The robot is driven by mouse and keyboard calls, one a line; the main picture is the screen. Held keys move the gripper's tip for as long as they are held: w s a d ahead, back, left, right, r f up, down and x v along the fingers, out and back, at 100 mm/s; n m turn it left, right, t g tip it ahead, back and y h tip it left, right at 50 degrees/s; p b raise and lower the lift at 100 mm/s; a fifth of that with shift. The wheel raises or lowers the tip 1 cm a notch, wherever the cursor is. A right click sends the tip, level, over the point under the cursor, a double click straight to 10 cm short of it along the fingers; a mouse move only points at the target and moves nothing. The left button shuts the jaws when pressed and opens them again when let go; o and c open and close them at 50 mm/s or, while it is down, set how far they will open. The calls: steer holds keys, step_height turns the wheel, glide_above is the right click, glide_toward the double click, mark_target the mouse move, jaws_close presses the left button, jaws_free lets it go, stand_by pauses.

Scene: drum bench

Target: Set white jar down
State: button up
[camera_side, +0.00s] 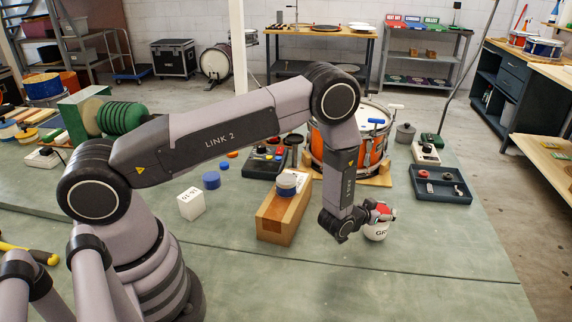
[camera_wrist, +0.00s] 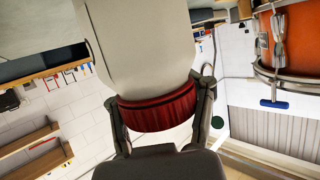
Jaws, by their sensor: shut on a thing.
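The white jar (camera_side: 376,232) has dark lettering on its side and a red lid. It is upright at the end of my arm, over the bare green bench to the right of the wooden block. In the wrist view the jar's pale body (camera_wrist: 138,45) and ribbed red lid (camera_wrist: 158,112) fill the middle, with a finger on each side. I cannot tell whether the jar's base touches the bench.
A wooden block (camera_side: 284,216) with a blue-and-white tin stands left of the jar. Behind are an orange drum (camera_side: 374,148) on a wooden stand and a dark blue tray (camera_side: 440,188). A white box (camera_side: 191,203) is farther left. The bench front (camera_side: 420,285) is clear.

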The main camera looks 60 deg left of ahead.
steer(key=shift+f, duration=0.55)
steer(key=o, duration=1.4)
steer(key=shift+f, duration=0.15)
